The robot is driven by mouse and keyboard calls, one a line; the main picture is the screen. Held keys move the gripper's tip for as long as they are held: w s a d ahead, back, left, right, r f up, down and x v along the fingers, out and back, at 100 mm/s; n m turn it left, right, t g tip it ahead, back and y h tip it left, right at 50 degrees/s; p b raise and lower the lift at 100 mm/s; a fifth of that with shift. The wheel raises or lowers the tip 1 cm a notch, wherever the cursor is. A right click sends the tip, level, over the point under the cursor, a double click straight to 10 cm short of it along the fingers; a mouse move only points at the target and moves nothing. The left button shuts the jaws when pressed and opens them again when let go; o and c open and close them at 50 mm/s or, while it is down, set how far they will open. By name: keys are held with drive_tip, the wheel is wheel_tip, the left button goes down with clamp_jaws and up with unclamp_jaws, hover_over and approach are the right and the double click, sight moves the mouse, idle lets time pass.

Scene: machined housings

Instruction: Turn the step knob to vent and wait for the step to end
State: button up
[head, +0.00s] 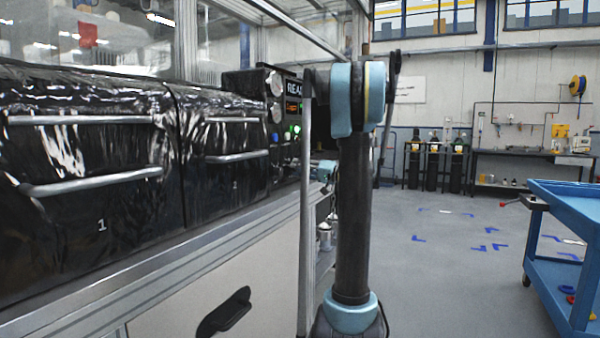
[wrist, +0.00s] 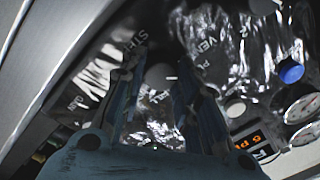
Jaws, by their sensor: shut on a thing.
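In the wrist view, my gripper (wrist: 159,82) has its two fingers on either side of the grey step knob (wrist: 160,72), shut on it. A small white mark shows at the knob's right side, by the right fingertip. The label STEP (wrist: 130,50) is at upper left of the knob and the label VENT (wrist: 205,46) at upper right. Other lettering around the knob is partly hidden by the fingers. In the head view, the control panel (head: 284,84) stands at the end of the black housings; my arm hides the gripper and knob there.
Beside the knob are a blue button (wrist: 290,72), a pale button (wrist: 235,107), round gauges (wrist: 303,106) and a lit display (wrist: 258,146), only partly readable.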

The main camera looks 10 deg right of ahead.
drive_tip(key=n, duration=0.4)
drive_tip(key=shift+a+f, duration=0.1)
drive_tip(key=shift+n, duration=0.4)
drive_tip(key=o, duration=1.1)
drive_tip(key=shift+w, duration=0.1)
drive_tip(key=r+v, duration=0.1)
drive_tip(key=v, duration=1.1)
drive_tip(key=shift+f, duration=0.3)
drive_tip(key=shift+w, duration=0.1)
